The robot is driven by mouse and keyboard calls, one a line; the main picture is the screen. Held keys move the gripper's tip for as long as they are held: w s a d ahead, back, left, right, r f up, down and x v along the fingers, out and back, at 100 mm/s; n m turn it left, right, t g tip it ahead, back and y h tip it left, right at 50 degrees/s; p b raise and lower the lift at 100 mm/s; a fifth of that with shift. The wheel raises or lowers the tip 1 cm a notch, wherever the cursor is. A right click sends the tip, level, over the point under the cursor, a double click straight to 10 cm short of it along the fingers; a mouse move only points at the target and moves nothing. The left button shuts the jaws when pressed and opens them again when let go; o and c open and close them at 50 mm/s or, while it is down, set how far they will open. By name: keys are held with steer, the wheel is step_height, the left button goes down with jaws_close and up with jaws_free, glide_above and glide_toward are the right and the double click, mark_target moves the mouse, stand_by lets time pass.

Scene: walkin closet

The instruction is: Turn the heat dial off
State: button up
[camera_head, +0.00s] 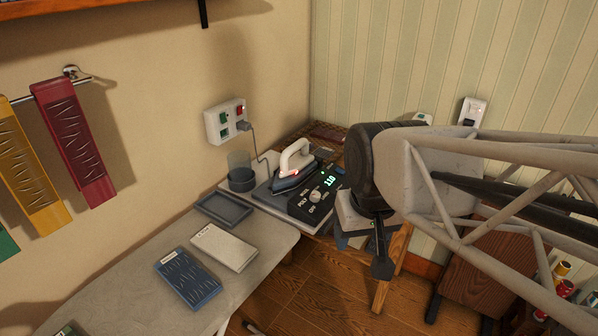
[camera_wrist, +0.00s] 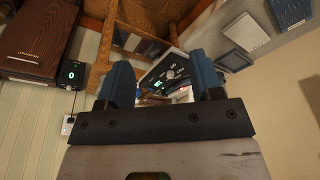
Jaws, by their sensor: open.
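The heat dial (camera_head: 316,196) is a small pale round knob on a black control panel (camera_head: 298,211) with printed labels such as POLY, WOOL and OFF. A green display on the panel reads about 110. Which label the knob points at is too small to tell. The knob (camera_wrist: 171,74) also shows in the wrist view, between and beyond the fingers. My gripper (camera_head: 366,248) is open and empty, to the right of the panel and apart from it. Its two blue fingers (camera_wrist: 163,80) stand wide apart in the wrist view.
A white iron (camera_head: 298,158) stands just behind the panel, its cord running to a wall outlet (camera_head: 225,121) with a lit red switch. A clear cup (camera_head: 240,172) is to its left. A dark tray (camera_head: 223,209), a white box (camera_head: 223,247) and a blue box (camera_head: 188,278) lie on the ironing board.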

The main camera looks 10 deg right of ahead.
steer(key=w+d+f+m+g+y, duration=0.1)
steer(key=w+f, duration=0.1)
steer(key=w, duration=1.6)
steer(key=m+y, duration=0.1)
steer(key=y, duration=0.1)
glide_toward(316, 194)
steer(key=f, duration=0.1)
steer(key=shift+w+a+f+g, duration=0.15)
steer(key=shift+w+a+g, duration=0.1)
steer(key=shift+w+g, duration=0.15)
steer(key=shift+f, duration=0.15)
steer(key=shift+x, duration=3.75)
steer(key=shift+d, duration=0.1)
steer(key=c, duration=0.9)
